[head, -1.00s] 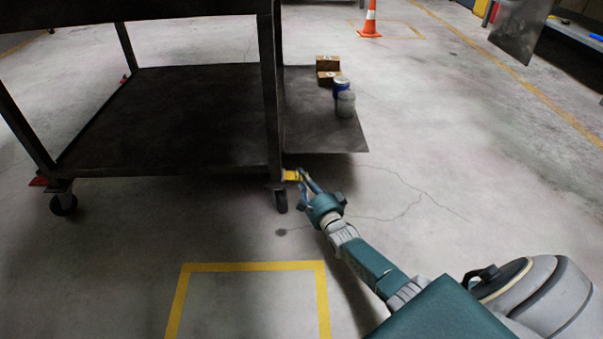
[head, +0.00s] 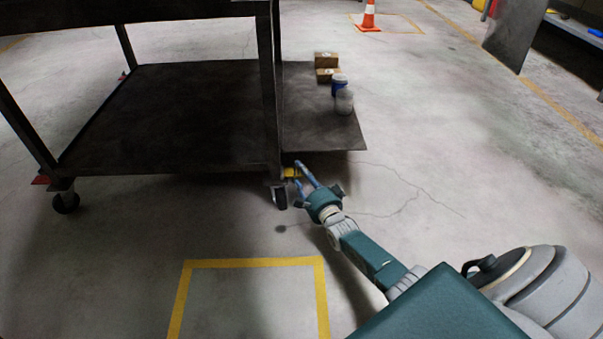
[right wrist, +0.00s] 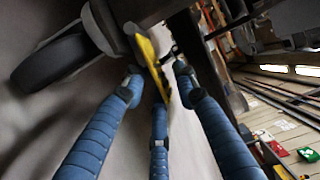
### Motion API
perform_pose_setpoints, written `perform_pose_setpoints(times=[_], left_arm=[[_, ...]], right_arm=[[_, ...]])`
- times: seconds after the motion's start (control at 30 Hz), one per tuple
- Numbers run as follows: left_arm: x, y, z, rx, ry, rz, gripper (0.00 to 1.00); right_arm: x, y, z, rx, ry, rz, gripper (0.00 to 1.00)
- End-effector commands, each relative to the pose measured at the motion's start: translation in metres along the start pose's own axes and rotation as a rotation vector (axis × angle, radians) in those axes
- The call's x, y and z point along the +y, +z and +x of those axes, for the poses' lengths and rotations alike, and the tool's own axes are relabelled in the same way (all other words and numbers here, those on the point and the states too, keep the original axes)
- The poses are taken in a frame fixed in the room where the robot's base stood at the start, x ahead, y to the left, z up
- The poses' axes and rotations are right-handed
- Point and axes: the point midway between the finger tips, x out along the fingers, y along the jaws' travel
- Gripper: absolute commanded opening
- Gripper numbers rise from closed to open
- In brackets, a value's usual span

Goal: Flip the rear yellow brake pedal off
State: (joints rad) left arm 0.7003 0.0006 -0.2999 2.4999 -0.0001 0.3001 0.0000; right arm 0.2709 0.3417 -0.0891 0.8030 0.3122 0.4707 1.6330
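The yellow brake pedal (head: 291,172) is at the near right caster wheel (head: 279,196) of the dark cart. In the right wrist view the pedal (right wrist: 149,62) is a yellow plate beside the dark wheel (right wrist: 62,62). My right gripper (head: 301,175) is beside the pedal. In the right wrist view its blue fingers (right wrist: 157,88) are spread, with the pedal's lower end between their tips. I cannot tell whether a finger touches it. My left gripper is not in view.
The cart's lower shelf (head: 170,120) is bare and overhangs the pedal area. A low dark platform (head: 325,132) beside it bears two boxes (head: 327,67), a blue can (head: 339,86) and a grey can (head: 344,101). A red pedal (head: 40,180) is at the left caster.

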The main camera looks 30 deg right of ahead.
Motion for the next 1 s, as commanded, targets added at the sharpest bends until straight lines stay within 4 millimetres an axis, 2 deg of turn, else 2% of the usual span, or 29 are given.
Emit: perform_pose_setpoints(times=[0.23,0.37,0.47,0.8,1.0], left_arm=[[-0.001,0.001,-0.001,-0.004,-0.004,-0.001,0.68],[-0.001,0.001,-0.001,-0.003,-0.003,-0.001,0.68],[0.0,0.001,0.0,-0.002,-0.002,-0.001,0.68],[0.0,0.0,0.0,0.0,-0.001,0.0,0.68],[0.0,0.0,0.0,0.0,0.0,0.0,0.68]], right_arm=[[-0.001,-0.001,-0.001,0.001,-0.002,0.001,0.28],[0.001,-0.001,-0.012,0.001,-0.001,0.001,0.28],[0.001,-0.001,-0.026,0.001,0.0,0.002,0.28],[0.001,0.0,-0.096,0.0,0.002,0.001,0.28],[0.0,0.0,-0.117,0.001,0.0,0.001,0.28]])
